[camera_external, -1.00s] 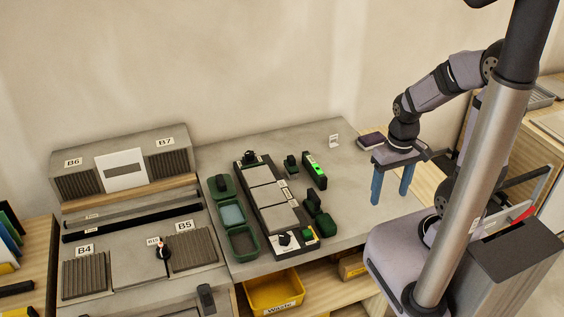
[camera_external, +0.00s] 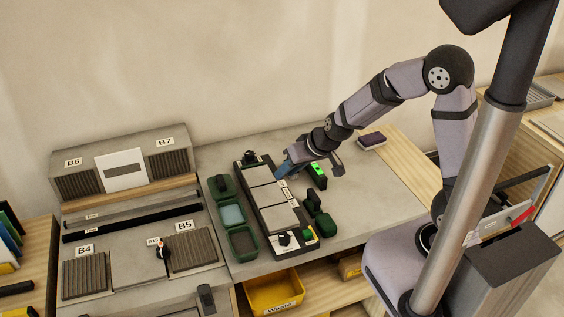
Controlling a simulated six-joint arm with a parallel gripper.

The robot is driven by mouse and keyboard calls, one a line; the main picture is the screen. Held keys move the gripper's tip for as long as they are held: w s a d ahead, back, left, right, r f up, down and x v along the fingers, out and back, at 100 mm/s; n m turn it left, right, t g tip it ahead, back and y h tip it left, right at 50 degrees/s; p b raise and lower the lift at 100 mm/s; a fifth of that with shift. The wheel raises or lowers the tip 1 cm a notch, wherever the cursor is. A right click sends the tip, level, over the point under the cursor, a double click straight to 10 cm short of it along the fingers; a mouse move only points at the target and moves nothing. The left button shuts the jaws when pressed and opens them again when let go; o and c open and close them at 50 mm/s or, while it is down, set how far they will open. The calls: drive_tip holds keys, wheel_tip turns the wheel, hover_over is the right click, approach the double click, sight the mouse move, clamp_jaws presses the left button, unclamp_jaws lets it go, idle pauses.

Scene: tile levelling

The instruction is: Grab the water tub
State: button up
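A row of three dark green tubs stands left of the tile board. The middle tub (camera_external: 232,214) holds something pale blue that looks like water. The back tub (camera_external: 221,187) has a dark object in it, and the front tub (camera_external: 243,241) looks dark inside. My gripper (camera_external: 284,170) is over the back right part of the tile board, to the right of the tubs and apart from them. Its blue fingers are partly hidden by the wrist, and I cannot tell how far apart they are.
The tile board (camera_external: 270,195) carries several grey tiles. A green-lit level (camera_external: 317,176) and dark green blocks (camera_external: 318,215) lie to its right. A yellow waste bin (camera_external: 273,291) is below the front edge.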

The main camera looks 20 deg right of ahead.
drive_tip(key=w+a+f+t+b, duration=0.1)
drive_tip(key=w+a+t+b, duration=0.15)
drive_tip(key=a, duration=0.85)
drive_tip(key=t, duration=0.2)
hover_over(232, 217)
drive_tip(key=s+a, duration=0.1)
drive_tip(key=s, duration=0.1)
wheel_tip(232, 217, down, 2)
drive_tip(key=s+a+f+t+h, duration=0.1)
drive_tip(key=s, duration=0.2)
drive_tip(key=s+a+f+t+h+b, duration=0.1)
drive_tip(key=s+f, duration=0.1)
drive_tip(key=s, duration=0.1)
drive_tip(key=s+a+f+t+h+b, duration=0.1)
drive_tip(key=s+a+f, duration=0.1)
drive_tip(key=s, duration=0.1)
drive_tip(key=shift+s+m+h, duration=0.3)
drive_tip(key=shift+m+h, duration=0.1)
drive_tip(key=shift+s+d+f+h+b, duration=0.1)
drive_tip(key=shift+s+d+h+b, duration=0.15)
drive_tip(key=shift+s, duration=0.3)
drive_tip(key=p+x, duration=0.2)
drive_tip(key=x, duration=0.4)
drive_tip(key=shift+p+x, duration=1.45)
drive_tip(key=shift+x, duration=1.6)
drive_tip(key=shift+d, duration=0.1)
drive_tip(key=shift+c, duration=0.7)
